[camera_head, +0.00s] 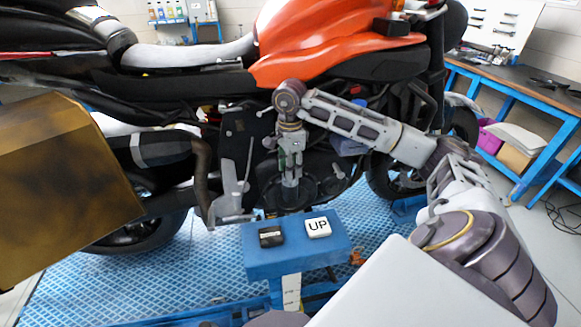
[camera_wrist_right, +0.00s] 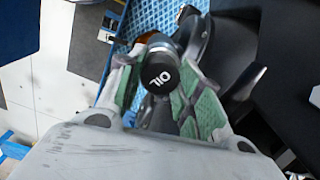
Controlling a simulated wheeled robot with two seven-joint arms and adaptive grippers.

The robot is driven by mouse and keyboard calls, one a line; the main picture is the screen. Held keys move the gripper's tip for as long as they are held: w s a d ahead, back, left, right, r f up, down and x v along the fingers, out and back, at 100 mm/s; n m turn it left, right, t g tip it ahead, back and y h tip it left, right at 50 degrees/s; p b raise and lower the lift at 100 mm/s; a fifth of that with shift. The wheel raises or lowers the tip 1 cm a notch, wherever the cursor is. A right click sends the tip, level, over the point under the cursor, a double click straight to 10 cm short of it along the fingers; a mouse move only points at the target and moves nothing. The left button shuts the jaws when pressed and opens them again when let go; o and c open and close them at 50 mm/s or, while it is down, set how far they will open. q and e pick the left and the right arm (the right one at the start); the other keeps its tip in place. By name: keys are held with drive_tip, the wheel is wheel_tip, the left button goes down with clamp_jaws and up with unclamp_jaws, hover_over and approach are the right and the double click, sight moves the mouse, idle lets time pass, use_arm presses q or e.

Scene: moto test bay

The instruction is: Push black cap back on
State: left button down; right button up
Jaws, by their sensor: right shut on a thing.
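The black cap (camera_wrist_right: 160,74) shows in the right wrist view, round and marked "OIL" in white. It sits between the green-padded fingers of my right gripper (camera_wrist_right: 162,88), which is shut on it. In the head view my right gripper (camera_head: 290,178) points down beside the lower side of the orange motorcycle (camera_head: 340,45), in front of its engine area. The cap is too small or hidden to make out there. Whether the cap is seated on an opening or apart from it cannot be told. My left gripper is not in view.
A blue stand (camera_head: 262,262) just below my right gripper bears a black block (camera_head: 271,237) and a white block marked "UP" (camera_head: 318,227). A blue workbench (camera_head: 520,105) stands at the right.

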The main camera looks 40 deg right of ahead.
idle(0.4)
drive_tip(key=o, duration=0.9)
drive_tip(key=shift+s, duration=0.1)
drive_tip(key=shift+c, duration=0.6)
drive_tip(key=shift+o, duration=0.6)
drive_tip(key=shift+r, duration=0.25)
